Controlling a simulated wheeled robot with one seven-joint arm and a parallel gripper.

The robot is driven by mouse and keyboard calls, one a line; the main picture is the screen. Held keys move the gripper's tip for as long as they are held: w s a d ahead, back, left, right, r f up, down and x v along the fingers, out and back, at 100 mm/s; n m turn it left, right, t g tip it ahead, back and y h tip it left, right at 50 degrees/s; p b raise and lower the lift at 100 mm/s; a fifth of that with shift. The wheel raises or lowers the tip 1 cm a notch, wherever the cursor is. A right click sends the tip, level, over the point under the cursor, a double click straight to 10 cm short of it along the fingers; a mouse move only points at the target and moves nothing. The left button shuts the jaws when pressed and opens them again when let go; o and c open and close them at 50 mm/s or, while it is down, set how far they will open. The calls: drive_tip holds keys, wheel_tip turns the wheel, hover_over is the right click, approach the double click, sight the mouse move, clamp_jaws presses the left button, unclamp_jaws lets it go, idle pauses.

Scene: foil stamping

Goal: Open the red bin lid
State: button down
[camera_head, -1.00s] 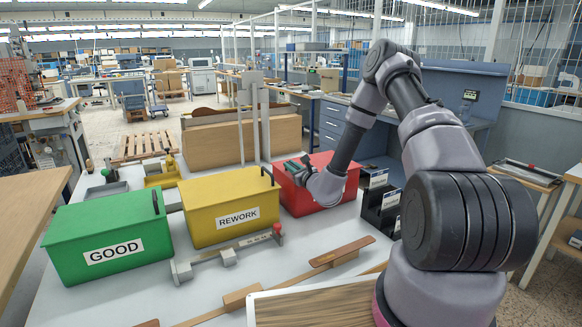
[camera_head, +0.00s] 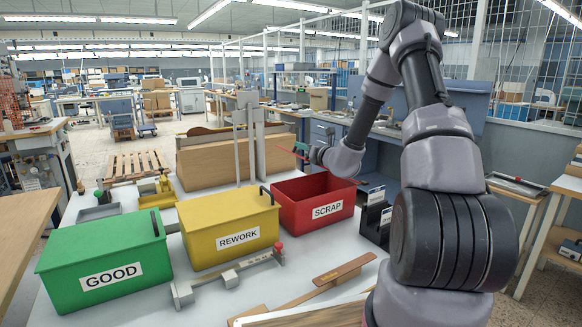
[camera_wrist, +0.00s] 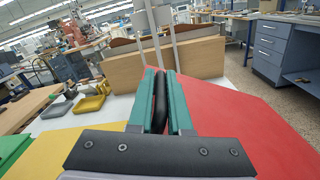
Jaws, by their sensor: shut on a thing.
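The red SCRAP bin (camera_head: 326,211) stands open at the right end of the bin row, its red inside showing in the head view. My gripper (camera_head: 300,150) is above and behind it. In the wrist view, my gripper (camera_wrist: 160,98) is shut on the black handle (camera_wrist: 160,88) of the red lid (camera_wrist: 255,115). The lid is off the bin opening and held up. In the head view it shows only as a thin red edge beside the gripper, partly hidden by my wrist.
The yellow REWORK bin (camera_head: 205,215) and green GOOD bin (camera_head: 75,264) stand to the left, lids on. A gauge bar (camera_head: 228,276) lies in front. A black card holder (camera_head: 376,218) stands right of the red bin. Wooden boards (camera_head: 235,157) stand behind.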

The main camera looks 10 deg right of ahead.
drive_tip(key=w+d+r+m, duration=0.3)
drive_tip(key=d+m, duration=0.1)
drive_tip(key=d, duration=0.5)
drive_tip(key=w+d+r+m, duration=0.3)
drive_tip(key=d+r, duration=0.1)
drive_tip(key=d, duration=0.6)
drive_tip(key=w+d+r+m, duration=0.3)
drive_tip(key=d+r+m, duration=0.1)
drive_tip(key=d, duration=0.5)
drive_tip(key=shift+d+m, duration=0.3)
drive_tip(key=shift+w, duration=0.1)
